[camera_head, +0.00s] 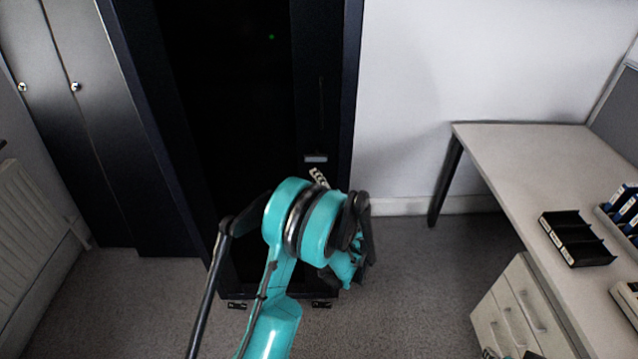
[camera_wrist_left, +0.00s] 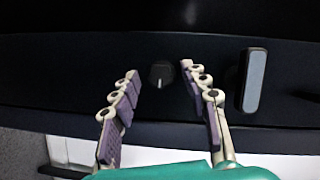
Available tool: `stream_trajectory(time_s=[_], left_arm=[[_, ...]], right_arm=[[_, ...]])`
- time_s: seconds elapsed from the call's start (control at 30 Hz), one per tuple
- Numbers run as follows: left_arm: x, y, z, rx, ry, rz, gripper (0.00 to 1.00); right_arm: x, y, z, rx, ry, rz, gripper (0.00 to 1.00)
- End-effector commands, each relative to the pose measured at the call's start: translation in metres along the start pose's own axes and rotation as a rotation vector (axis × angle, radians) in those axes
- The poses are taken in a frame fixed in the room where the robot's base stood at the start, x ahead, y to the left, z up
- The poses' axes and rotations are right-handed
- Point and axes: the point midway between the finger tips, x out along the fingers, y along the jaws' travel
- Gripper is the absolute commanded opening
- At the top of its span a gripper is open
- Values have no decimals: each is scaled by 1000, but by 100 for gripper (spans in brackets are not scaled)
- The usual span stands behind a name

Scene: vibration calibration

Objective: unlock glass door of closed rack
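The closed rack (camera_head: 325,100) is a tall black cabinet with a dark glass door (camera_head: 235,110). A pale grey handle plate (camera_head: 316,158) sits on the door's right frame; it also shows right of the fingers in the left wrist view (camera_wrist_left: 254,80). A small round black knob (camera_wrist_left: 160,74) with a light mark is on the dark frame beside the plate. My left gripper (camera_wrist_left: 160,70) is open, its fingertips on either side of the knob with gaps showing. In the head view, my teal wrist hides the knob and most of the left gripper (camera_head: 318,178). My right gripper is not seen.
A desk (camera_head: 520,160) with black trays (camera_head: 577,238) and a drawer unit (camera_head: 520,310) stands at the right. Grey lockers (camera_head: 85,120) and a radiator (camera_head: 30,215) are at the left. Carpet floor (camera_head: 415,290) is clear between rack and desk.

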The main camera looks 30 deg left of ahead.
Motion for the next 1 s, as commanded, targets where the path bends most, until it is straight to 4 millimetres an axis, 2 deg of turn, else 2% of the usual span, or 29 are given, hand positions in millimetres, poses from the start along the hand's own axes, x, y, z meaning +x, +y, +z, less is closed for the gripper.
stream_trajectory(time_s=[0.2,0.33,0.7,0.83,1.0], left_arm=[[-1,0,0,0,0,0,45],[-11,0,0,0,1,0,45],[-88,0,-1,1,5,1,45],[-108,0,-1,1,3,0,45],[-119,0,0,0,1,0,45]], right_arm=[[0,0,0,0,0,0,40],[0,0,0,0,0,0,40],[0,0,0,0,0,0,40],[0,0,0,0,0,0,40],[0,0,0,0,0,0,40]])
